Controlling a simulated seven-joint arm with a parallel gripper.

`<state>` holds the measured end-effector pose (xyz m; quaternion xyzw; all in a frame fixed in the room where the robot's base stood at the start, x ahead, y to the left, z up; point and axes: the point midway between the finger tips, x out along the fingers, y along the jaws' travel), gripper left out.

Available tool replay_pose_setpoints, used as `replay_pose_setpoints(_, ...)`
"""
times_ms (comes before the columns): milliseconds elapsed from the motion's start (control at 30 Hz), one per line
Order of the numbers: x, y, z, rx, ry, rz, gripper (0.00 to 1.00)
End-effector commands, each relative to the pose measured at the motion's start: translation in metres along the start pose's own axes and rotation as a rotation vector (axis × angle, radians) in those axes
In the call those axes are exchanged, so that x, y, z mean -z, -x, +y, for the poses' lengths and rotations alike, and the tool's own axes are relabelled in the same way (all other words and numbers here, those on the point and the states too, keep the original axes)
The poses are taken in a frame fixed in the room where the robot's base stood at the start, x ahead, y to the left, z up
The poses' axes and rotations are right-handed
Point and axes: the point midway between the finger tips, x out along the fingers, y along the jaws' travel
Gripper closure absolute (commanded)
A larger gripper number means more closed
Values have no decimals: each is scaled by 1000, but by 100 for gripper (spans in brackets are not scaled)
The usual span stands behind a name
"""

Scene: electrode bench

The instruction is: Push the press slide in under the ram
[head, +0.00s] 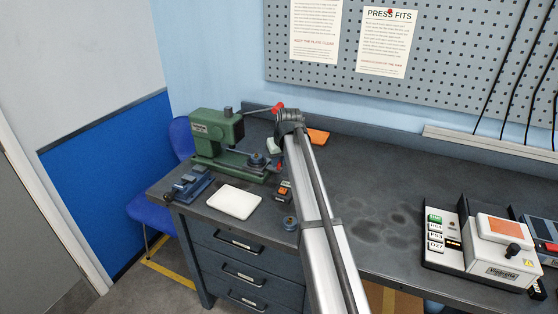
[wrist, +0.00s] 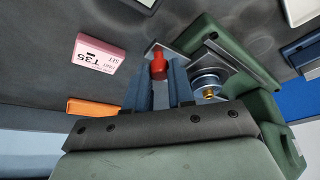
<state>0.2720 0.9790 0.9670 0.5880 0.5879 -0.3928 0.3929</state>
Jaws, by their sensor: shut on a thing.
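The green press (head: 215,135) stands at the left end of the bench, with a red-knobbed lever (head: 277,107) at its top. Its slide carries a round dark nest (head: 258,160), out to the right of the press head. In the wrist view the nest (wrist: 208,84) has a brass-coloured piece in its middle. The slide's red knob (wrist: 159,66) sits between the blue fingers of my gripper (wrist: 161,75), which is shut on it. The red knob also shows in the head view (head: 279,166). My arm hides part of the gripper there.
A white tray (head: 234,202) and a blue vise (head: 190,184) are in front of the press. A small black and orange item (head: 284,190) and a blue round part (head: 290,223) lie near my arm. A pink labelled block (wrist: 94,54) and an orange block (wrist: 92,107) are near the gripper.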

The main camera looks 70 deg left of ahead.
Motion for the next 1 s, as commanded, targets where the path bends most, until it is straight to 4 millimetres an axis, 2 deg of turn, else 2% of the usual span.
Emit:
replay_pose_setpoints(33,0,0,0,0,0,0,91)
replay_pose_setpoints(133,0,0,0,0,0,0,100)
replay_pose_setpoints(633,5,-2,-5,1,1,0,100)
replay_pose_setpoints(767,21,-8,-19,2,2,0,100)
replay_pose_setpoints(1000,61,-24,-62,1,3,1,100)
